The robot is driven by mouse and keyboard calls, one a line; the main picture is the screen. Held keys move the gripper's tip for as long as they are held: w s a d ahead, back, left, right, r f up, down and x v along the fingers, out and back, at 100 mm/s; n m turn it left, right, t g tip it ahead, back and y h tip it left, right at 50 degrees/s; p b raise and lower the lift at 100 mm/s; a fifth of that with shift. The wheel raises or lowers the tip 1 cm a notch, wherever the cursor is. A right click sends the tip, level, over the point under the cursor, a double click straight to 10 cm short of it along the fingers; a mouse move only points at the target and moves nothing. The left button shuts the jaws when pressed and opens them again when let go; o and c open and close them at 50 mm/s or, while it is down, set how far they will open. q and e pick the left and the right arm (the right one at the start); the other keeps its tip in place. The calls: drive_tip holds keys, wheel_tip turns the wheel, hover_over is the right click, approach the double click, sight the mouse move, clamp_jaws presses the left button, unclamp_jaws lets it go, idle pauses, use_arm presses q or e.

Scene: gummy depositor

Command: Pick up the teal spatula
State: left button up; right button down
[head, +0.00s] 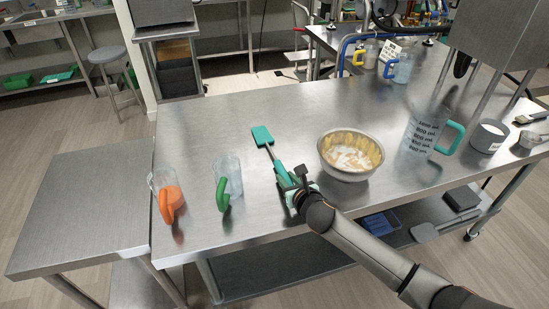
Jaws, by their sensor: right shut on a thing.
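The teal spatula (263,136) lies in the middle of the steel table, with its flat head pointing away and its handle toward the front edge. My right gripper (288,180) is shut on the spatula's handle, and the gripper hides the handle's end. I cannot tell whether the spatula touches the table. My left gripper does not show in the head view.
A metal bowl (330,166) with pale contents stands close right of my right gripper. Jugs with a green handle (221,194) and an orange handle (167,206) stand to the left. A large measuring jug (421,137) stands right. Table behind the spatula is clear.

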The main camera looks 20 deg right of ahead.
drive_tip(key=shift+r, duration=0.1)
drive_tip(key=shift+r, duration=0.55)
drive_tip(key=r, duration=0.2)
drive_tip(key=shift+s+r+p, duration=0.25)
drive_tip(key=shift+r+p, duration=0.05)
drive_tip(key=shift+r, duration=0.05)
drive_tip(key=s+r, duration=0.2)
drive_tip(key=s+r+p, duration=0.1)
drive_tip(key=s+r, duration=0.1)
drive_tip(key=shift+r, duration=0.4)
drive_tip(key=a+v, duration=0.1)
drive_tip(key=v, duration=0.9)
drive_tip(key=shift+s+r, duration=0.2)
drive_tip(key=c, duration=1.2)
unclamp_jaws()
clamp_jaws()
